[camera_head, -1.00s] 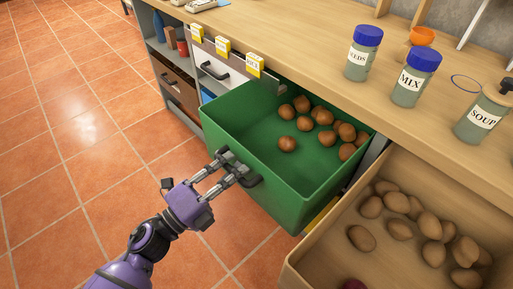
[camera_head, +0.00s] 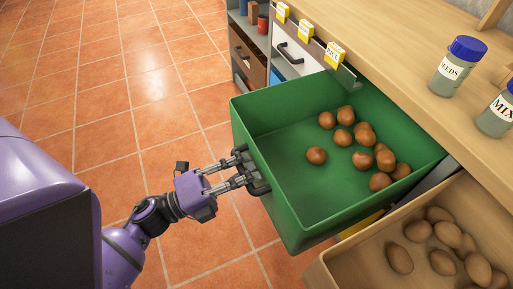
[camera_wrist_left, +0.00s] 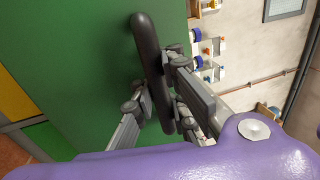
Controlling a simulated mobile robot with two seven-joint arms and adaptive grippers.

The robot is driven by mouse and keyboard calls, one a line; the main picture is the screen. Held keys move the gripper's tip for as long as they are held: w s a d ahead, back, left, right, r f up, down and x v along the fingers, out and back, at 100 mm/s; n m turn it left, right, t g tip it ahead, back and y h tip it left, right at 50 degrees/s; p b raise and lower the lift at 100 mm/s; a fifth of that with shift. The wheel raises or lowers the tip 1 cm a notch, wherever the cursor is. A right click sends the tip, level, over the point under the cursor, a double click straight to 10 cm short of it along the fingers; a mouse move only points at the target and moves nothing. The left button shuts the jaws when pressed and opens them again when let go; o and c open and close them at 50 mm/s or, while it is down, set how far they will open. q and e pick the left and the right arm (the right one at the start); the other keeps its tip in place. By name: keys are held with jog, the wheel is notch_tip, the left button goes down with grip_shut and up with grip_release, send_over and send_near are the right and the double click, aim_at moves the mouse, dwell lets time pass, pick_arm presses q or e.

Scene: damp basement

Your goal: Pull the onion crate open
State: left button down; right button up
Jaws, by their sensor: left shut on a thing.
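The green onion crate (camera_head: 290,226) stands pulled out from under the counter in the head view, with several brown onions (camera_head: 362,160) lying mostly towards its back and right. Its dark bar handle (camera_head: 258,172) is on the front face; in the left wrist view the handle (camera_wrist_left: 146,50) crosses the green front. My left gripper (camera_head: 246,170) is shut on this handle, its fingers on either side of the bar in the left wrist view (camera_wrist_left: 160,92). Part of the handle is hidden by the fingers. My right gripper is not in view.
An open wooden crate of potatoes (camera_head: 330,268) is just right of the green crate. A white drawer (camera_head: 295,60) and a brown drawer (camera_head: 245,57) are to its left. Jars (camera_head: 457,68) stand on the counter (camera_head: 410,45). The tiled floor (camera_head: 130,100) in front is clear.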

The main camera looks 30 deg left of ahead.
pick_arm(q)
jog(key=c, duration=2.1)
grip_release()
jog(key=shift+s+f, duration=0.1)
jog(key=shift+f, duration=0.3)
jog(key=shift+o, duration=0.6)
jog(key=shift+a+r, duration=0.1)
jog(key=shift+r, duration=0.05)
jog(key=shift+s, duration=0.1)
jog(key=v, duration=1.2)
jog(key=shift+r, duration=0.15)
